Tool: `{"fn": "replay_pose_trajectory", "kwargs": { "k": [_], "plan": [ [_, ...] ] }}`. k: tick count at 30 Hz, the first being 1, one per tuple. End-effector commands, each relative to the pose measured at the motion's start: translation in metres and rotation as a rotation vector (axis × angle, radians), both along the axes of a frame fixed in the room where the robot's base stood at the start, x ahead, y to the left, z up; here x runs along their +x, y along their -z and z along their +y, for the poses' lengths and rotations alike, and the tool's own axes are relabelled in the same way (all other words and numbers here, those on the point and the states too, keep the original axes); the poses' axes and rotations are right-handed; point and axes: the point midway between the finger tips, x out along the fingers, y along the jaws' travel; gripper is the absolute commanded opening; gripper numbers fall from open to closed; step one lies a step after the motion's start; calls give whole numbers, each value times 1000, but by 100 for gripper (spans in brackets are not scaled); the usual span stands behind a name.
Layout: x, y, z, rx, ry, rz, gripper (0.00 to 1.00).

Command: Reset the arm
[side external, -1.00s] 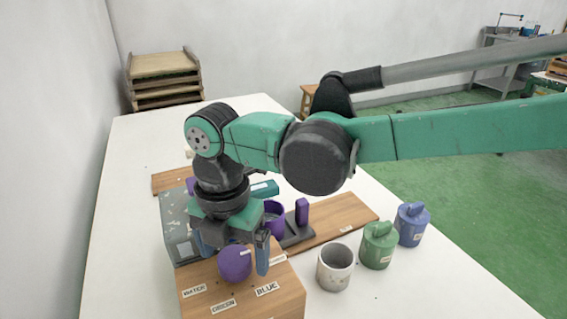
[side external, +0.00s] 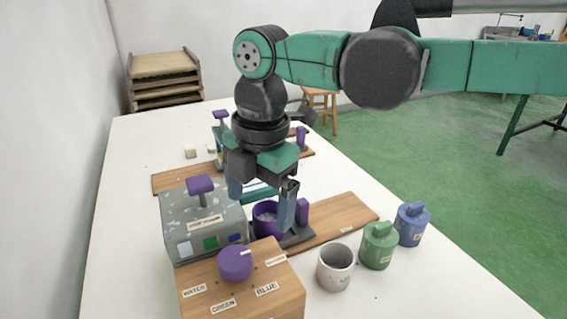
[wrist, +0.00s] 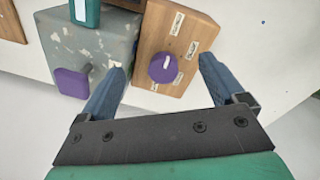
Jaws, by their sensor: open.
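My gripper (side external: 262,203) is open with nothing between its blue fingers. In the side view it hangs above the table, in front of or over the purple cup (side external: 266,214), which it partly hides. In the wrist view my gripper (wrist: 158,90) has its fingers spread, with the wooden selector box (wrist: 183,78) showing beyond and between them. The purple knob (side external: 235,263) on top of the wooden selector box (side external: 205,305) is clear of the fingers. The box has labels reading WATER, GREEN and BLUE.
A grey speckled box (side external: 178,222) with a purple handle (side external: 200,184) stands behind the wooden box. Wooden boards (side external: 345,217) lie behind. Stacked trays (side external: 165,66) stand at the far end.

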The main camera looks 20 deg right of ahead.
Motion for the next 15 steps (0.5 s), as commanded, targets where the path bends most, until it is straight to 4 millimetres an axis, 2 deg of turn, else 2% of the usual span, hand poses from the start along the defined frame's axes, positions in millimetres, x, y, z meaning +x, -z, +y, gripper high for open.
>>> {"fn": "replay_pose_trajectory", "kwargs": {
  "k": [1,3,9,12,15],
  "plan": [
    [1,-4,-23,27,145,-24,90],
    [2,-8,-54,81,380,-66,90],
    [-15,-3,-137,274,1056,-175,90],
    [-28,6,-171,388,1368,-221,90],
    [-41,18,-196,497,1622,-257,90]
  ]
}}
